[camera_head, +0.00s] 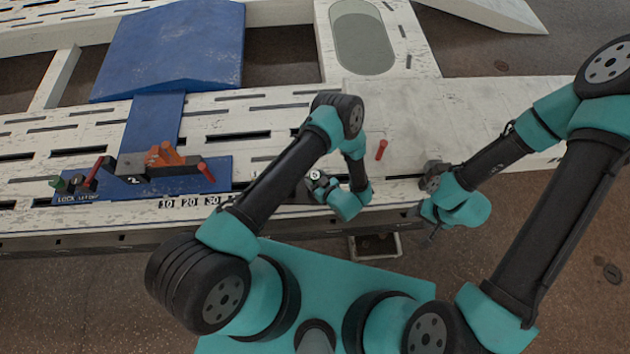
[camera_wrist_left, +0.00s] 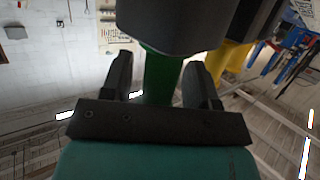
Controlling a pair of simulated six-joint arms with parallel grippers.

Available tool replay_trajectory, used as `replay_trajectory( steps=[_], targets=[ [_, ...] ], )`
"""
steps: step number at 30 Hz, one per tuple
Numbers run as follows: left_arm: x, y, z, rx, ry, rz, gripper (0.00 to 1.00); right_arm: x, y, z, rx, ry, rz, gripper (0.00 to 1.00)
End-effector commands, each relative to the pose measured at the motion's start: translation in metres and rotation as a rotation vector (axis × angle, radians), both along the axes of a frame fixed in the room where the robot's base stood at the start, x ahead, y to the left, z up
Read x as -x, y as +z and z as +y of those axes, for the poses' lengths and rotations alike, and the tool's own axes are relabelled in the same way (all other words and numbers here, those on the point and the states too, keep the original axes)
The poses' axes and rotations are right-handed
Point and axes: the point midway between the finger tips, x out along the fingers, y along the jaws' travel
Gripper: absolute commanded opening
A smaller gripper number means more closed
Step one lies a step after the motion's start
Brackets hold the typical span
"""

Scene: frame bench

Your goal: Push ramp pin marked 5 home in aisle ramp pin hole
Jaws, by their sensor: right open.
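The pin marked 5 (camera_head: 315,174) shows a small round white label beside my left gripper (camera_head: 320,185), near the front edge of the white slotted bench; its lower part is hidden. In the left wrist view, the two dark fingers of my left gripper (camera_wrist_left: 160,82) stand apart, with a green stem (camera_wrist_left: 162,75) between or behind them. A dark grey cylinder (camera_wrist_left: 175,25) is above it. I cannot tell whether the fingers touch either. My right gripper (camera_head: 432,185) is open and empty at the bench's front edge. The aisle ramp pin hole cannot be made out.
A red pin (camera_head: 381,150) lies on the white bench (camera_head: 450,110) between the arms. At left, a blue plate (camera_head: 215,172) carries a grey block marked 2 (camera_head: 130,167) and an orange part (camera_head: 165,155). A blue ramp (camera_head: 170,50) is behind. A small tray (camera_head: 390,253) is below the edge.

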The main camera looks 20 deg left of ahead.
Motion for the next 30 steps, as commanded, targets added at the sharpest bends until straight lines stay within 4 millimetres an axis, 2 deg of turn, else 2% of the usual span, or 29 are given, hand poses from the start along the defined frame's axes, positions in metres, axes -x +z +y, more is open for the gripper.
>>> replay_trajectory(
  steps=[2, 16, 25, 30],
  targets=[
    [0.000, 0.000, 0.000, 0.000, 0.000, 0.000, 0.47, 0.000, 0.000, 0.000, 0.000, 0.000, 0.000, 0.53],
    [0.000, 0.000, 0.000, 0.000, 0.000, 0.000, 0.02, 0.000, 0.000, 0.000, 0.000, 0.000, 0.000, 0.53],
    [0.000, 0.002, 0.000, 0.000, 0.000, 0.000, 0.00, 0.000, 0.000, 0.000, 0.000, 0.000, 0.000, 0.53],
    [-0.001, 0.015, 0.000, 0.000, 0.001, -0.002, 0.00, 0.000, 0.000, 0.000, 0.000, 0.000, 0.000, 0.53]
  ],
)
